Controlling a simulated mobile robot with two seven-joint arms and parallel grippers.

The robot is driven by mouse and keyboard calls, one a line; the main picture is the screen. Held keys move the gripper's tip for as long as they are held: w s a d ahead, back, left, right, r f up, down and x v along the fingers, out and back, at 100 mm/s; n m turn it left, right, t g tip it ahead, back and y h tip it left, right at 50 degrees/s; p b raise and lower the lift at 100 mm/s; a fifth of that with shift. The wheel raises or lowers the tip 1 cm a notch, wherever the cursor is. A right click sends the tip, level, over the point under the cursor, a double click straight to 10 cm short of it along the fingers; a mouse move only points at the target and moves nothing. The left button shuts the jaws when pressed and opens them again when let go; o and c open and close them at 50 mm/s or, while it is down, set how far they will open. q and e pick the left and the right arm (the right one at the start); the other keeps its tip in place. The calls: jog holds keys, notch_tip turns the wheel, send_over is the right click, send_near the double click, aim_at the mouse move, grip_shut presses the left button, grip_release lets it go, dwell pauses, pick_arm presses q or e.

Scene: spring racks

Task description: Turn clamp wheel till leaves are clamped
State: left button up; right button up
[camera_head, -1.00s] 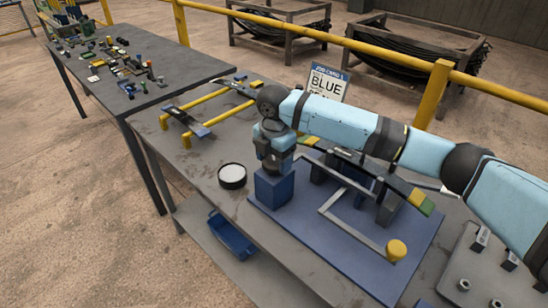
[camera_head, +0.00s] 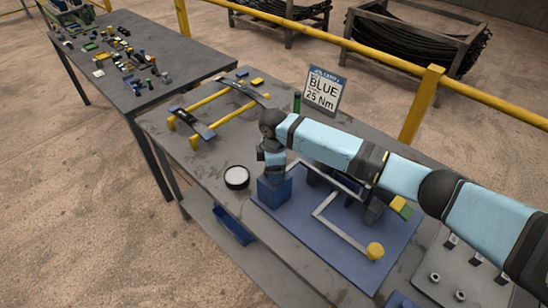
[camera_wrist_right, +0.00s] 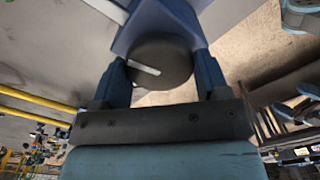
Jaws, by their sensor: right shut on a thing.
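The clamp wheel (camera_wrist_right: 172,52) is a dark round disc with a white mark, seen close in the right wrist view. My right gripper (camera_wrist_right: 161,77) is shut on it, one blue finger on each side. In the head view this gripper (camera_head: 272,168) is above the blue block (camera_head: 274,190) at the left end of the clamp fixture, and the wheel cannot be made out. The leaves show mainly as a yellow-green end (camera_head: 401,207) under my right arm. The arm hides most of the stack, so I cannot tell how tightly the leaves sit. My left gripper is not in view.
The fixture's blue baseplate (camera_head: 303,228) carries a grey bent bar with a yellow knob (camera_head: 375,251). A black round dish (camera_head: 237,177) stands to its left. A sign (camera_head: 323,92) reading "BLUE 25 Nm" stands behind. Yellow rails with a leaf (camera_head: 198,129) lie further left.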

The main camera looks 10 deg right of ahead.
jog(key=shift+r+m+p, duration=0.2)
jog(key=shift+m+p, duration=0.35)
jog(key=shift+m, duration=0.05)
jog(key=shift+f+m+p, duration=0.1)
jog(key=shift+m+p, duration=0.3)
jog(key=o, duration=0.7)
jog(key=shift+o, duration=1.1)
